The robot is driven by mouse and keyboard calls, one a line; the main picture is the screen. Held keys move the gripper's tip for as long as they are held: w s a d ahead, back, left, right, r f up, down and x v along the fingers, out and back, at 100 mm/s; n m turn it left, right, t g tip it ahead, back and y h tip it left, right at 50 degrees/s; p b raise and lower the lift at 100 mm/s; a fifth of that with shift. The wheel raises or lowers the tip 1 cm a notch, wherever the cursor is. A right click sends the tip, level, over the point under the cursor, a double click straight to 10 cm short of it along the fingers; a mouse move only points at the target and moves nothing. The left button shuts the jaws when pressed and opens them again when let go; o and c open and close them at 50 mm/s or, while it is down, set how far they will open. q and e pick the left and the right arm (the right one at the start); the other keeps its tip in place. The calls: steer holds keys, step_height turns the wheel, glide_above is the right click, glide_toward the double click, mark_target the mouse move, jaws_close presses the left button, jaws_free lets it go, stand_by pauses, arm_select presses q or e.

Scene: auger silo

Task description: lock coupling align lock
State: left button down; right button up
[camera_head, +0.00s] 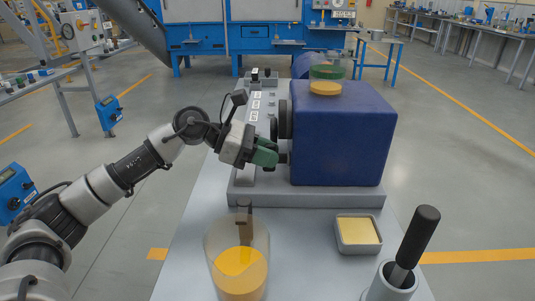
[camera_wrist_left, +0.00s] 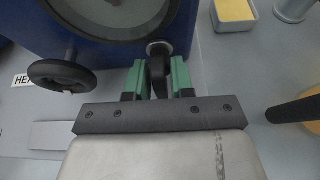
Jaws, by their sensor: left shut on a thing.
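My left gripper (camera_head: 266,157) reaches in from the left to the left face of a blue machine housing (camera_head: 345,135). In the left wrist view its green fingers (camera_wrist_left: 158,75) are shut on a dark lever (camera_wrist_left: 158,72), which sits below a round metal fitting (camera_wrist_left: 160,48) on the blue housing. A large round disc with a dark rim (camera_head: 284,118) is on the same face, above the gripper. A black handwheel (camera_wrist_left: 62,75) shows beside it in the left wrist view. The coupling is not clearly identifiable. My right gripper is out of view.
A clear container of yellow material (camera_head: 238,272) stands at the table's front. A square tray of yellow material (camera_head: 357,232) and a black-handled tool in a grey holder (camera_head: 415,245) are at right. The table between the container and tray is clear.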

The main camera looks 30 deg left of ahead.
arm_select(q)
steer(key=c, duration=1.2)
jaws_free()
steer(key=shift+o, duration=0.2)
steer(key=v, duration=1.1)
steer(key=shift+d+r, duration=0.1)
